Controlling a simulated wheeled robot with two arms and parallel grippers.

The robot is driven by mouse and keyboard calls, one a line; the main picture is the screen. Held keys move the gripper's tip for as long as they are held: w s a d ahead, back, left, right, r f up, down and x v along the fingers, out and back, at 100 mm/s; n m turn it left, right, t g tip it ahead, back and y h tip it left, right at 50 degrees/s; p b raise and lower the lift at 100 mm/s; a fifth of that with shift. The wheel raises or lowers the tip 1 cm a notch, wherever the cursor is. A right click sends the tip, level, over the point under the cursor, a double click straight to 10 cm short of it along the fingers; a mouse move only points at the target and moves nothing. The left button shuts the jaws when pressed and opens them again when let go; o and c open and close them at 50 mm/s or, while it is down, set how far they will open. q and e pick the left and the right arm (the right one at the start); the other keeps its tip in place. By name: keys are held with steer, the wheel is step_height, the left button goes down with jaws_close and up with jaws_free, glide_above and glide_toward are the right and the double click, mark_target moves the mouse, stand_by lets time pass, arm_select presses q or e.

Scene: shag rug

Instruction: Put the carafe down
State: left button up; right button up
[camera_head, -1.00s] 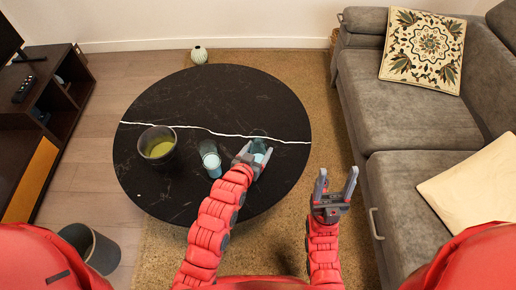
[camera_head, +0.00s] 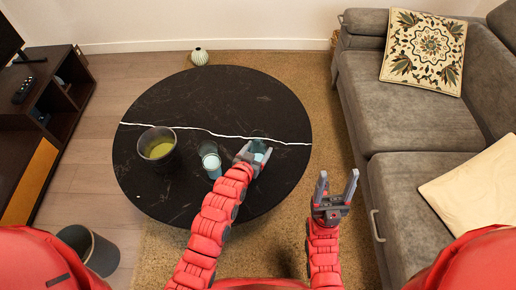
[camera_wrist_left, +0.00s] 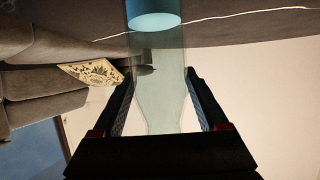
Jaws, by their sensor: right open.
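The carafe (camera_head: 259,148) is clear glass with pale blue liquid in it. It is over the right part of the round black table (camera_head: 205,95). My left gripper (camera_head: 250,154) is around it, and in the left wrist view its two fingers (camera_wrist_left: 160,100) lie against both sides of the carafe (camera_wrist_left: 157,60). I cannot tell whether the carafe's base touches the table. My right gripper (camera_head: 335,196) is open and empty, above the rug to the right of the table.
A glass with pale blue liquid (camera_head: 212,163) stands left of the carafe. A dark container with yellow-green contents (camera_head: 157,148) stands further left. The table's far half is clear. A grey sofa (camera_head: 405,110) is right, a grey bin (camera_head: 98,252) lower left.

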arm_select(q)
steer(key=shift+o, duration=1.4)
